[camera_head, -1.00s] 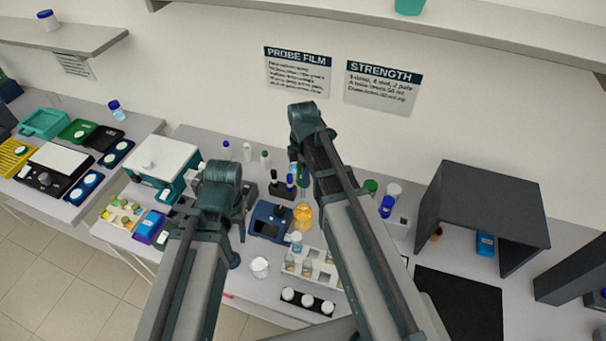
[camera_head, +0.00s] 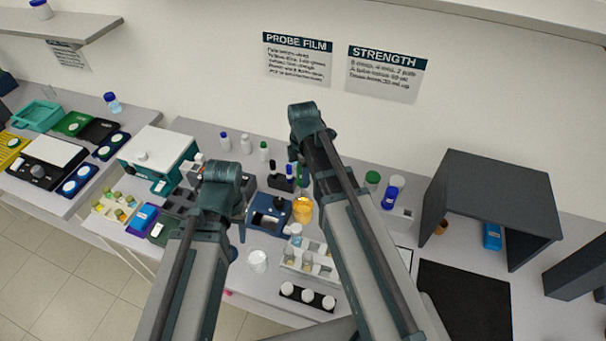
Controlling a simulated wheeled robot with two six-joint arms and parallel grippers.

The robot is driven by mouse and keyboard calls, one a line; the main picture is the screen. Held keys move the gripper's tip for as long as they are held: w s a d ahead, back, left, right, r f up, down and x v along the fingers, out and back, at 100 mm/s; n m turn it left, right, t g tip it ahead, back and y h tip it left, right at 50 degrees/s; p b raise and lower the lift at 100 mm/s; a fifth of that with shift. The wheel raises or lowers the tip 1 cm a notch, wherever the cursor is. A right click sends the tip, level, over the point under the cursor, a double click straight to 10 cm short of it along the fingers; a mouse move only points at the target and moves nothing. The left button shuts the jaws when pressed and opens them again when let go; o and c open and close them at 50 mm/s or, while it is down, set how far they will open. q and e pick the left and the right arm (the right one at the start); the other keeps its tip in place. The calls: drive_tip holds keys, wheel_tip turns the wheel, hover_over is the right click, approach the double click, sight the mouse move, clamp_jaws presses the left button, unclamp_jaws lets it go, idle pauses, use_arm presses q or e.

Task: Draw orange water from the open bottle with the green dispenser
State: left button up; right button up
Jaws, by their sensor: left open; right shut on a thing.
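A bottle of orange water (camera_head: 302,211) stands on the bench right of the blue device, partly behind my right arm. My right gripper (camera_head: 298,178) is mostly hidden by its own arm, above and behind the orange bottle. It is shut on a thin upright thing with green on it, probably the green dispenser (camera_head: 299,188). Whether its tip is inside the bottle is too small to tell.
The blue device (camera_head: 267,214), white cup (camera_head: 257,261), vial rack (camera_head: 299,262) and dark strip of white caps (camera_head: 307,298) crowd the bench. Capped bottles (camera_head: 372,180) stand right of my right arm. A dark shelf box (camera_head: 498,190) and black mat (camera_head: 462,298) lie farther right.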

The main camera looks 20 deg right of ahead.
drive_tip(key=shift+f+b, duration=1.85)
drive_tip(key=shift+f, duration=0.35)
drive_tip(key=o, duration=0.5)
drive_tip(key=shift+c, duration=0.2)
clamp_jaws()
drive_tip(key=shift+f+b, duration=0.35)
drive_tip(key=shift+b, duration=0.05)
